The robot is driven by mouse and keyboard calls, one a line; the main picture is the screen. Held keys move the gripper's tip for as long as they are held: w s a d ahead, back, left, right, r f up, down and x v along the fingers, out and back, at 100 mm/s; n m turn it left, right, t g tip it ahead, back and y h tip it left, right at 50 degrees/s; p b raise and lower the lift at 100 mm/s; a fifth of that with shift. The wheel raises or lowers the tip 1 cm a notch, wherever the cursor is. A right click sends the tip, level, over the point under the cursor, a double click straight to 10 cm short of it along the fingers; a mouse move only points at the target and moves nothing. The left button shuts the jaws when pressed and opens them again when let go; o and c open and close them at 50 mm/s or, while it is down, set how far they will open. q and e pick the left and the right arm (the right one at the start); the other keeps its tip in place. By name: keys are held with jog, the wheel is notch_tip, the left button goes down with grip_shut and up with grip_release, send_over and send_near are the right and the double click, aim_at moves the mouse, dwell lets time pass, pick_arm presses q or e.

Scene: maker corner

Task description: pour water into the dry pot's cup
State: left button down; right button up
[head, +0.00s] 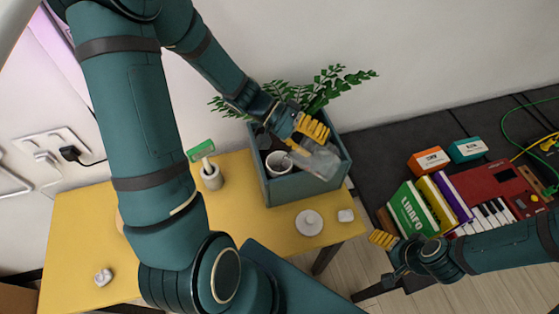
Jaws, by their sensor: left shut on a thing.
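My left gripper (304,138) is shut on a clear, see-through vessel (319,164), which it holds tilted over the teal planter box (305,189). A white cup (279,164) with a dark inside sits in the box, just left of the vessel. The vessel's mouth and any water in it cannot be made out. A green leafy plant (325,88) rises behind the gripper, which hides part of the box. My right gripper (384,241) is low at the right, away from the box; its finger opening cannot be made out.
The box stands on a yellow table (240,225). A small pot with a green-topped marker (212,177), a white round lid (309,222) and small white lumps lie around it. At right are upright books (420,209), small boxes and a red keyboard (490,195).

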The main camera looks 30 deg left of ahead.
aim_at(331, 146)
pick_arm(q)
jog(key=shift+a+f+h, duration=0.1)
jog(key=shift+a+h, duration=0.1)
jog(key=shift+h, duration=0.1)
dwell(0.4)
jog(key=shift+d+r, duration=0.2)
jog(key=shift+r, duration=0.1)
jog(key=d+y+p, duration=0.1)
jog(key=y+p, duration=0.1)
jog(key=d+r+y+p, duration=0.1)
jog(key=y, duration=0.1)
jog(key=shift+w+d+r+p, duration=0.1)
jog(key=shift+d+p, duration=0.15)
jog(key=shift+p, duration=0.1)
jog(key=shift+f, duration=0.25)
jog(key=shift+w+d+g+y+p, duration=0.15)
jog(key=shift+g+y+p, duration=0.15)
jog(key=shift+y+p, duration=0.35)
jog(key=shift+d+y, duration=0.25)
jog(key=shift+d, duration=0.05)
jog(key=shift+a, duration=0.1)
